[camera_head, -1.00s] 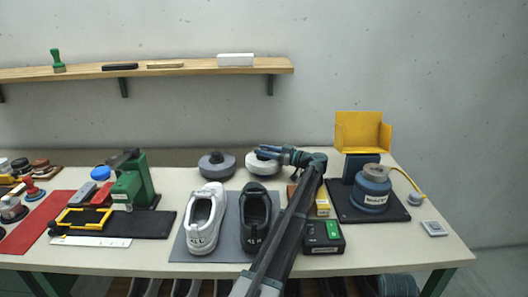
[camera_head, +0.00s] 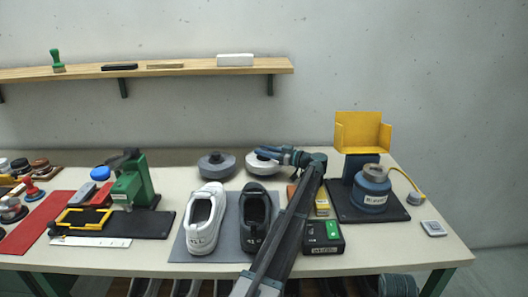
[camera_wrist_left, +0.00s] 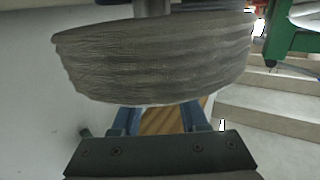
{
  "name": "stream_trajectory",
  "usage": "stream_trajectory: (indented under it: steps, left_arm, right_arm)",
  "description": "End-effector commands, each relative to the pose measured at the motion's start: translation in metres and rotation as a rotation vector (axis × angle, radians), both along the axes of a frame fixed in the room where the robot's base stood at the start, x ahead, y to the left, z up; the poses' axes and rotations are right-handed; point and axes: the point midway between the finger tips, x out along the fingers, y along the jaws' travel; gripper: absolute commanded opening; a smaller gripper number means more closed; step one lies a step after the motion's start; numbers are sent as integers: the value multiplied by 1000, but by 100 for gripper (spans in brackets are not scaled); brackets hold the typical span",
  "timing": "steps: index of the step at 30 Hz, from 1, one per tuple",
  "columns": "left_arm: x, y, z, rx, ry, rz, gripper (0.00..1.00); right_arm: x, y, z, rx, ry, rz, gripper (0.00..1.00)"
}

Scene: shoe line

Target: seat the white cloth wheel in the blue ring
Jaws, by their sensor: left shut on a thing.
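The white cloth wheel (camera_head: 256,167) is a pale round disc with a dark hub, at the back of the table right of a grey wheel. My left gripper (camera_head: 265,153) is shut on it near its top. In the left wrist view the wheel (camera_wrist_left: 155,65) fills the upper middle, its ribbed side lying across the blue fingers (camera_wrist_left: 160,118). I cannot tell if it touches the table. The blue ring seems to be part of the blue round unit (camera_head: 371,188) on the black plate at right, with a grey top; its inside is not visible. My right gripper is not in view.
A grey wheel (camera_head: 216,166) stands to the left. White (camera_head: 204,222) and black (camera_head: 255,222) shoes lie on a grey mat in front. A yellow guard (camera_head: 362,132) rises behind the blue unit. A black box with a green button (camera_head: 323,236) sits beside my arm.

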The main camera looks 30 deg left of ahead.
Motion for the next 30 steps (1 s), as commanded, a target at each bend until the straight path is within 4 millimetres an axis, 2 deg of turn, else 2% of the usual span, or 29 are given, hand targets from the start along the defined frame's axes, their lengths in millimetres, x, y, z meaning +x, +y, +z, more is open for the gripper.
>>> stream_trajectory:
  steps: [19, 30]
  left_arm:
    - [0, 0, -7, 1, 0, 0, 0]
    - [0, 0, 1, 1, 0, 0, 0]
  right_arm:
    - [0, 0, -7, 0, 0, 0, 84]
    - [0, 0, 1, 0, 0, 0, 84]
